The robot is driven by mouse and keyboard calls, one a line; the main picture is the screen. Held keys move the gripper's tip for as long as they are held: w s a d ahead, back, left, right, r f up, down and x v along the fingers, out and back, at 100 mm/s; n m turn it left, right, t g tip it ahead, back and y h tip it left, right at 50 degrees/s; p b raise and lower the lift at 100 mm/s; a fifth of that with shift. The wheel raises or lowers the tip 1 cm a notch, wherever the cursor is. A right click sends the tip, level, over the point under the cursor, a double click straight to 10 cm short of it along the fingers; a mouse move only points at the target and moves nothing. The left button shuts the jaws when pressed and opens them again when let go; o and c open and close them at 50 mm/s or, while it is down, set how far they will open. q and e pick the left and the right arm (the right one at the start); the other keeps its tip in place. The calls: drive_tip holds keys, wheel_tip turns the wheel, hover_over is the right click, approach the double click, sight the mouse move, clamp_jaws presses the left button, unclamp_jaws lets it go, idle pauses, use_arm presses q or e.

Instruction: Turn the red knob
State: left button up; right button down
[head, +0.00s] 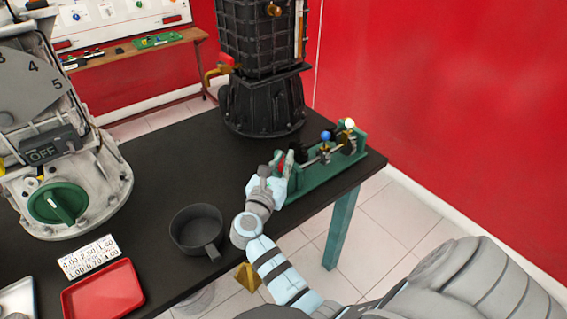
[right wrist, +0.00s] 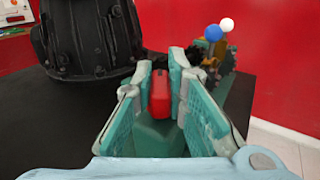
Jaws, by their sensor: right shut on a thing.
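The red knob (right wrist: 159,97) sits between the two fingers of my right gripper (right wrist: 160,85) in the right wrist view. The fingers are shut on it, one on each side. In the head view, my right gripper (head: 280,168) is at the near left end of the green trainer stand (head: 318,176), and the red knob is mostly hidden by it. The stand also carries a blue knob (head: 326,135) and a white knob (head: 349,123) farther along. My left gripper is not in view.
A tall black engine block (head: 262,105) stands behind the stand. The table's right edge (head: 368,170) is close to the stand.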

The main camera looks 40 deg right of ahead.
drive_tip(key=m+g, duration=0.1)
drive_tip(key=m+g+h+b, duration=0.1)
drive_tip(key=shift+w+f+g, duration=0.1)
drive_tip(key=shift+f+g, duration=0.05)
drive_tip(key=shift+g, duration=0.15)
drive_tip(key=m+g+b, duration=0.3)
drive_tip(key=g+b, duration=0.1)
drive_tip(key=m+g+h+b, duration=0.1)
drive_tip(key=m+g+b, duration=0.1)
drive_tip(key=g+b, duration=0.2)
drive_tip(key=shift+f+m+g+h, duration=0.15)
drive_tip(key=shift+m+g+h, duration=0.2)
drive_tip(key=shift+g, duration=0.25)
drive_tip(key=m+g+b, duration=0.1)
drive_tip(key=b, duration=0.1)
drive_tip(key=shift+g+b, duration=0.4)
drive_tip(key=shift+m+g+b, duration=0.3)
drive_tip(key=shift+m, duration=0.05)
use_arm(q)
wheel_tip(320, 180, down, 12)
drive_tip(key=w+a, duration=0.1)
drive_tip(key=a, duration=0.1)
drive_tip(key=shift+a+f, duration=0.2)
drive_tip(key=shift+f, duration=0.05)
use_arm(e)
drive_tip(key=shift+r, duration=0.2)
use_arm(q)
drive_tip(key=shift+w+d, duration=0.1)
